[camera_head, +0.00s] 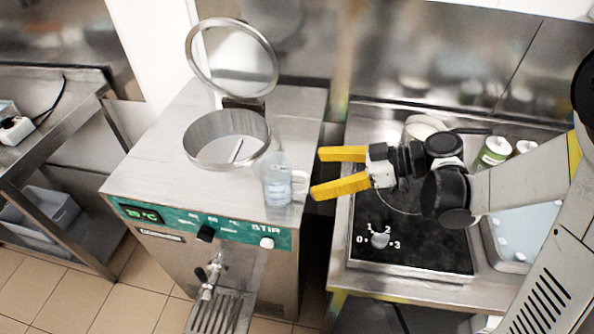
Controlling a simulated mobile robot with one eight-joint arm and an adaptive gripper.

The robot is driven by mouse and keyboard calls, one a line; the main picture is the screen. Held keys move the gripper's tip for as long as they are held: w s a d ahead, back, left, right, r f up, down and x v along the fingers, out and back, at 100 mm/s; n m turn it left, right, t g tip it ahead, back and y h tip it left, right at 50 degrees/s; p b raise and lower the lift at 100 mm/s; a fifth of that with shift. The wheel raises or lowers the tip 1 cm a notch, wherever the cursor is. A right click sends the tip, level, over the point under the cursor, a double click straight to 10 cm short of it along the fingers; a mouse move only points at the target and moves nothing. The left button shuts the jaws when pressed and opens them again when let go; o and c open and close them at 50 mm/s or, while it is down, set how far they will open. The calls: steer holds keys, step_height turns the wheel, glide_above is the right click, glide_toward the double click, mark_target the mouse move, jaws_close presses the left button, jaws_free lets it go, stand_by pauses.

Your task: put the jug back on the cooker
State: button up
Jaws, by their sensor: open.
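The clear jug (276,184) stands upright on the steel top of the batch freezer (152,166), near its right front edge. Its handle is on the right side, facing my gripper. My gripper (319,173) has two yellow fingers, open and empty, pointing left at the jug's handle. A small gap seems to show between the fingertips and the handle; the exact depth is hard to tell. The black cooker (414,250), with a knob marked 0 to 3, is on the right-hand counter. My gripper and arm hide part of its surface.
The freezer's round lid (190,60) is raised over its open bowl (200,128), left of the jug. A pale round vessel (422,125) is behind my gripper. A green-labelled can (493,152) and a tray (515,238) are at the right.

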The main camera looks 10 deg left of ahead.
steer(key=shift+v, duration=1.2)
steer(key=s+d+r+m+t+h, duration=0.2)
steer(key=s+d+m+h, duration=0.3)
steer(key=d+m, duration=0.3)
steer(key=s+d+r+m+t+h, duration=0.2)
steer(key=s+d+m+t+h, duration=0.2)
steer(key=s+d+m+h, duration=0.2)
steer(key=d+m+h, duration=0.2)
steer(key=d+m, duration=0.1)
steer(key=shift+h, duration=0.3)
steer(key=shift+s, duration=0.1)
